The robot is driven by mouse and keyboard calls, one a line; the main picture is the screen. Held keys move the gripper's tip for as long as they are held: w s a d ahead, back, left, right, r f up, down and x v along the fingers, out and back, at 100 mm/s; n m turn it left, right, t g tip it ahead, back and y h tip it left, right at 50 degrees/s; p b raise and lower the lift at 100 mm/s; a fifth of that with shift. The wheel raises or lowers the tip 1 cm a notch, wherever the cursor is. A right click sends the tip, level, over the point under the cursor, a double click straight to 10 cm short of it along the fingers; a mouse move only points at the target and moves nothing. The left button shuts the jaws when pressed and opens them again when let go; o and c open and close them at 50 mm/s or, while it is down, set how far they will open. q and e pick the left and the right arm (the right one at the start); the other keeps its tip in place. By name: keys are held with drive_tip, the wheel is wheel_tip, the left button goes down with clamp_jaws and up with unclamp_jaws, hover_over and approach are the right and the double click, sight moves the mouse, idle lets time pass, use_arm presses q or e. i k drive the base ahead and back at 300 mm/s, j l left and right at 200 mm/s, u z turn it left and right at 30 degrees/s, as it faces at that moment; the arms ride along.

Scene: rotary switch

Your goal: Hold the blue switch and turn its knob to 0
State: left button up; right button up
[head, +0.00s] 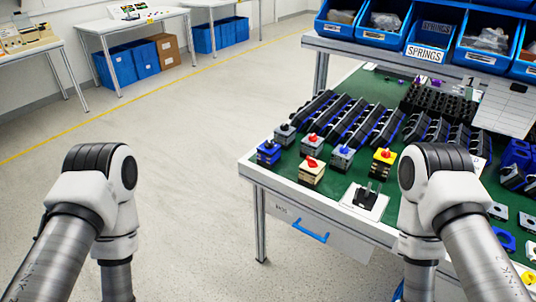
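The blue switch (268,152) stands upright near the left front corner of the green-topped workbench (257,168). It has a blue body and a small dark blue knob on top; the knob's setting is too small to read. Both my arms show at the lower left and lower right, bent downward. Their grippers are outside the picture or hidden behind the arm links. Nothing touches the blue switch. My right arm stands in front of the bench's front edge, and my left arm is over the floor to the left, apart from the bench.
Other switches stand close by: a grey one (284,134), a beige one with red knob (312,172), a grey-blue one (341,157) and a yellow one (382,161). Black racks (330,112) lie behind.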

sight(269, 144)
drive_tip(key=i+j+z, duration=0.15)
drive_tip(key=z, duration=0.25)
drive_tip(key=i+j+z, duration=0.15)
drive_tip(key=z, duration=0.3)
drive_tip(key=j, duration=0.1)
